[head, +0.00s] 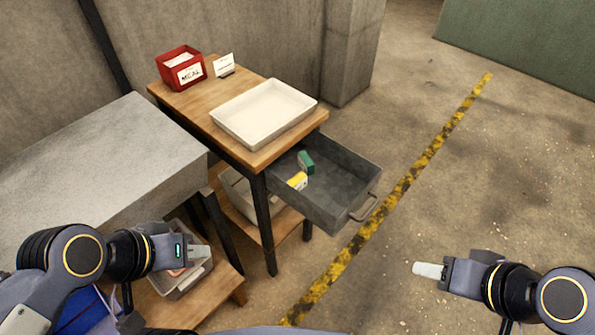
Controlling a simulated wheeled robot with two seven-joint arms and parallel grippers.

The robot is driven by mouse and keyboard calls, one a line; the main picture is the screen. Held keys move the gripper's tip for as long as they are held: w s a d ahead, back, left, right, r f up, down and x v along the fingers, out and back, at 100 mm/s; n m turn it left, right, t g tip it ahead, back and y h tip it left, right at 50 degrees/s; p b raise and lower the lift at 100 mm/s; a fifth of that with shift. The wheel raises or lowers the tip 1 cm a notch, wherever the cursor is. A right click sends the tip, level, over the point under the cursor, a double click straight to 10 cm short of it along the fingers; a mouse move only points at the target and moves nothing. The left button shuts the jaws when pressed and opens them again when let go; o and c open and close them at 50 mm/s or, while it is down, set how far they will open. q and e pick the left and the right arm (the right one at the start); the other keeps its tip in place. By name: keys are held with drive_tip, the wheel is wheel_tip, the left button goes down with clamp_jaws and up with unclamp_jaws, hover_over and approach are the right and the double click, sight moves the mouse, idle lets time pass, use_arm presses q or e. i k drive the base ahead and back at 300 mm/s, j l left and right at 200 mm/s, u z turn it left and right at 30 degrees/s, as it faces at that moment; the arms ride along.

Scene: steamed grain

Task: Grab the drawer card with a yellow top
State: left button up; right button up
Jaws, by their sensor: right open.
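A grey drawer (345,205) is pulled out from under a wooden-topped table. Inside it, near the table side, lies a small card with a yellow top (297,181) and a pale lower part. A green item (306,162) sits just behind it in the drawer. My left gripper (202,252) is at the lower left, apart from the drawer; its finger gap cannot be made out. My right gripper (428,270) is at the lower right, open and empty, over the floor and away from the drawer.
On the wooden table (186,93) stand a white tray (262,142), a red MEAL box (192,74) and a small white sign (224,66). A grey block-like counter (100,165) is at left. Bins sit on lower shelves. The floor right of the drawer is clear, with a yellow-black stripe (405,183).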

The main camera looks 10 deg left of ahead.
sight(299, 181)
drive_tip(key=i+j+u, duration=0.1)
drive_tip(key=u, duration=0.25)
drive_tip(key=i+u, duration=0.2)
drive_tip(key=u, duration=0.15)
drive_tip(key=i+u, duration=0.15)
drive_tip(key=u, duration=0.2)
